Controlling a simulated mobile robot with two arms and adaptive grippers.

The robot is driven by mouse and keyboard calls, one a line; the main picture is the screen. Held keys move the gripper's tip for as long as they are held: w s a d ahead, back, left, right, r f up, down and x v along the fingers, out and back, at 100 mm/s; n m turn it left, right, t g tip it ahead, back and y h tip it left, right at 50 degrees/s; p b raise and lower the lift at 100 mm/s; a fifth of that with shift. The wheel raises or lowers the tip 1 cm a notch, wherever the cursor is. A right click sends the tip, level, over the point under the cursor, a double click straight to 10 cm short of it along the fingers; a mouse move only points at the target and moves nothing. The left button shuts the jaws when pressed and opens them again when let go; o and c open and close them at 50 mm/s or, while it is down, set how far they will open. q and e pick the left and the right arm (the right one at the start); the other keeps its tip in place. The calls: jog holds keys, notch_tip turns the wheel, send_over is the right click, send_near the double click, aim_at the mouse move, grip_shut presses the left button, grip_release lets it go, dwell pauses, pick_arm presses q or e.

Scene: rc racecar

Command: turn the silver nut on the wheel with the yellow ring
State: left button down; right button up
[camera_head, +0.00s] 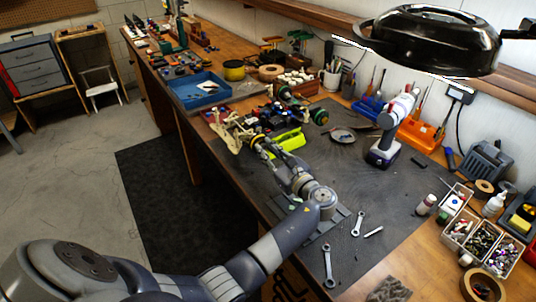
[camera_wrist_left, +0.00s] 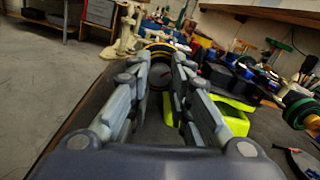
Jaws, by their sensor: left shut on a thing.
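The wheel with the yellow ring (camera_wrist_left: 158,47) shows between and just beyond the fingertips in the left wrist view, dark with a yellow band at its top. My left gripper (camera_head: 262,143) reaches over the bench to the near end of the dark toy racecar (camera_head: 282,122). Its two fingers (camera_wrist_left: 163,75) stand on either side of the dark round wheel and are shut on it, as far as I can make out. I cannot make out the silver nut; the fingers and shadow hide the wheel's middle.
A bright yellow-green block (camera_head: 288,140) lies under the racecar. A cream-coloured stand (camera_head: 230,133) is close on the left. Other green-and-yellow wheels (camera_head: 320,116) are on the far side. Spanners (camera_head: 327,262) lie on the front mat.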

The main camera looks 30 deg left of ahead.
pick_arm(q)
jog(key=n+b, duration=0.3)
jog(key=n, duration=0.2)
jog(key=shift+f, duration=0.2)
jog(key=shift+s+n+b, duration=0.1)
jog(key=shift+n+b, duration=0.55)
jog(key=shift+n, duration=0.15)
jog(key=shift+r, duration=0.15)
dwell(0.4)
jog(key=c, duration=1.4)
grip_release()
jog(key=shift+c, duration=0.2)
